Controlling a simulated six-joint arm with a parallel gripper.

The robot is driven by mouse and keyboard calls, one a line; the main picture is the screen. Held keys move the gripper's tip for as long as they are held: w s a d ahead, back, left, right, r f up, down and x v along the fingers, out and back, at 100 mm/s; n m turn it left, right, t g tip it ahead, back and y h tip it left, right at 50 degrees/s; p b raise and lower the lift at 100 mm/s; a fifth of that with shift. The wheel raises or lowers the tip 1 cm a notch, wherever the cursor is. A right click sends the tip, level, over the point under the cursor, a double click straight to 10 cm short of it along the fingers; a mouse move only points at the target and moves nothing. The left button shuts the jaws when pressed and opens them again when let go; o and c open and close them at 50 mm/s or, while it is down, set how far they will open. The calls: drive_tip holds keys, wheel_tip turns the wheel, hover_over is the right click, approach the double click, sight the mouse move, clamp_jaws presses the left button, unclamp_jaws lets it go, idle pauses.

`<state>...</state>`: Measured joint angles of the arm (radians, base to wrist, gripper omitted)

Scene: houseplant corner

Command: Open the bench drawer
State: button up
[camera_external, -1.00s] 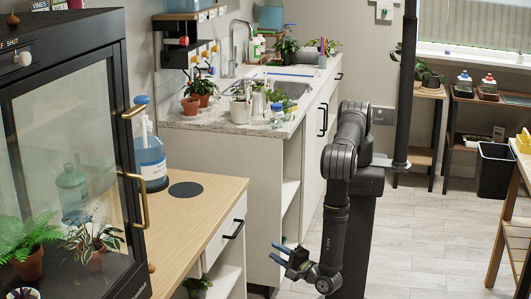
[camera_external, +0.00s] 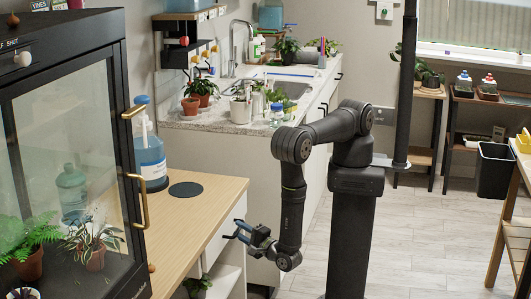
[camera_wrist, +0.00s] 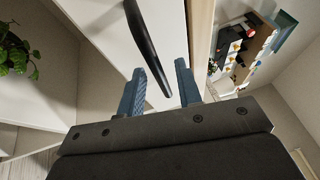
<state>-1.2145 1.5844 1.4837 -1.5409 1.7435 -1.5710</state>
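The bench drawer (camera_external: 214,249) has a white front just below the wooden top of the bench, and it looks shut. Its black bar handle (camera_wrist: 147,42) shows in the wrist view, running down between the two blue fingers. My gripper (camera_external: 234,230) is at the drawer front in the external view and hides most of the handle there. In the wrist view my gripper (camera_wrist: 161,68) is open, with one finger on each side of the handle and visible gaps. I cannot tell whether either finger touches it.
The wooden bench top (camera_external: 205,215) carries a blue bottle (camera_external: 151,160) and a dark round mat (camera_external: 186,189). A potted plant (camera_external: 197,286) is on the open shelf below the drawer. The black glass cabinet (camera_external: 70,150) stands at the left.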

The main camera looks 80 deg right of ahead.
drive_tip(key=shift+w+d+r, duration=0.1)
drive_tip(key=shift+w+d, duration=0.15)
drive_tip(key=shift+w, duration=0.3)
clamp_jaws()
drive_tip(key=s, duration=2.7)
drive_tip(key=shift+s, duration=0.25)
unclamp_jaws()
